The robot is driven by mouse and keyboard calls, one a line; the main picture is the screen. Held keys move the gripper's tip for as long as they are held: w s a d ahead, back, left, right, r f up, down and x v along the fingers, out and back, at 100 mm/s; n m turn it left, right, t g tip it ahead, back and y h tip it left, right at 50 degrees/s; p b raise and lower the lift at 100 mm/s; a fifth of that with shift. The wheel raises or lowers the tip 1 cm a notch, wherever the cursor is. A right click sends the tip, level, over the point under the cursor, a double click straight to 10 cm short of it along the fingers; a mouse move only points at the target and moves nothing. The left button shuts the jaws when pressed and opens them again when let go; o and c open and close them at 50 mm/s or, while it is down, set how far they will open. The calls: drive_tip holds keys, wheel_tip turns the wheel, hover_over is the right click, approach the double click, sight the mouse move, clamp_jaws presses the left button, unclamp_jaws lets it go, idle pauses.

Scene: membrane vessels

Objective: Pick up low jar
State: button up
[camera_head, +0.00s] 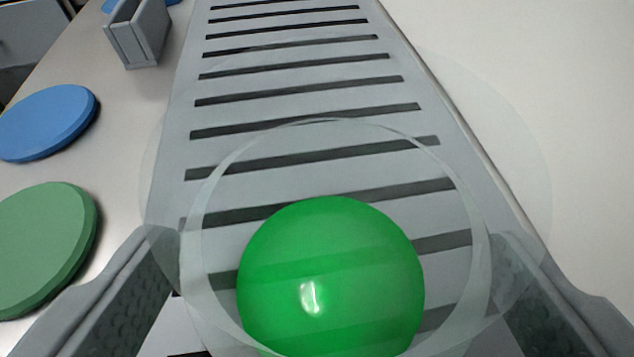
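A clear, see-through vessel (330,125), which looks like the low jar, is at lower centre, seen from above. It shows as a wide faint outer ring and a narrower inner ring. A glossy green round thing (330,260) shows within it, partly see-through, with the slats visible behind. My gripper (336,240) has one finger on each side of the vessel, set wide apart. The fingertips overlap the outer ring and come up to the inner ring's edges. Whether they press on the vessel cannot be seen. The vessel's near side is cut off by the frame.
A grey slatted rack (290,65) runs away beneath the vessel. On the metal surface (130,115) to its left lie a green disc (45,240), a blue disc (45,120) and a grey upright block (138,32). A plain pale area (540,90) lies to the right.

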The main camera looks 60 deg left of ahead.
sight(339, 44)
drive_tip(key=shift+x, duration=1.15)
drive_tip(key=shift+c, duration=0.2)
drive_tip(key=c, duration=1.2)
wheel_tip(339, 44, up, 7)
drive_tip(key=shift+f, duration=0.15)
drive_tip(key=s+a, duration=0.1)
drive_tip(key=a, duration=0.5)
drive_tip(key=s+a, duration=0.1)
drive_tip(key=a, duration=0.4)
drive_tip(key=s+a, duration=0.1)
drive_tip(key=a, duration=0.5)
drive_tip(key=shift+a, duration=0.35)
